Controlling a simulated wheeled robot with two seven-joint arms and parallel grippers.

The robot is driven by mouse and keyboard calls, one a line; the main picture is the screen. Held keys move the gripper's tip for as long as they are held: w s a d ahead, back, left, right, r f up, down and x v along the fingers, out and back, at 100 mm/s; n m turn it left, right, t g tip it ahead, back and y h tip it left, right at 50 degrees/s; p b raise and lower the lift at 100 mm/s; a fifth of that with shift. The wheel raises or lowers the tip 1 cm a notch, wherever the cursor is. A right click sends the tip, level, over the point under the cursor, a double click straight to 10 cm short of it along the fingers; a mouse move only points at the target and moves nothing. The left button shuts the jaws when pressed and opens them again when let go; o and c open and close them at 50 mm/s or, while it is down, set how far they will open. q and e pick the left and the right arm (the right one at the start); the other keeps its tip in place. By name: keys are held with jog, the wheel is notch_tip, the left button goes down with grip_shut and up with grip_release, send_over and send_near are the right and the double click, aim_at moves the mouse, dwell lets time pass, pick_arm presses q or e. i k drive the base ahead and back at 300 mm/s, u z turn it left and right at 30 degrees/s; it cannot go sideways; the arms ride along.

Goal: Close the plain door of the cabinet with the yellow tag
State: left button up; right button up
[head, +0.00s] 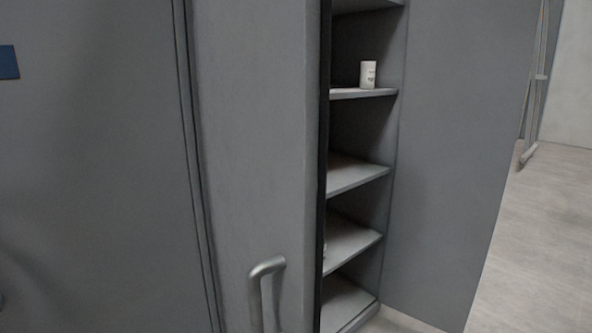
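A grey cabinet stands open in front of me. Its shelves (358,176) show in a tall narrow gap. Left of the gap is a grey door (250,140) with a metal bar handle (265,290) low on it. Right of the gap is a plain grey panel (455,150) with no handle in view; it looks like a door standing open, but I cannot tell it surely from a side wall. No yellow tag is in view. Neither of my grippers is in view.
A small white container (368,75) stands on an upper shelf. A blue tag (8,62) is on another grey surface (90,170) at the left. Pale floor (540,250) is clear at the right, with a metal rail (537,100) behind.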

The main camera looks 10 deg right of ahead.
aim_at(260, 73)
jog(key=z, duration=1.45)
jog(key=k, duration=1.1)
jog(key=u, duration=1.15)
jog(key=i, duration=0.5)
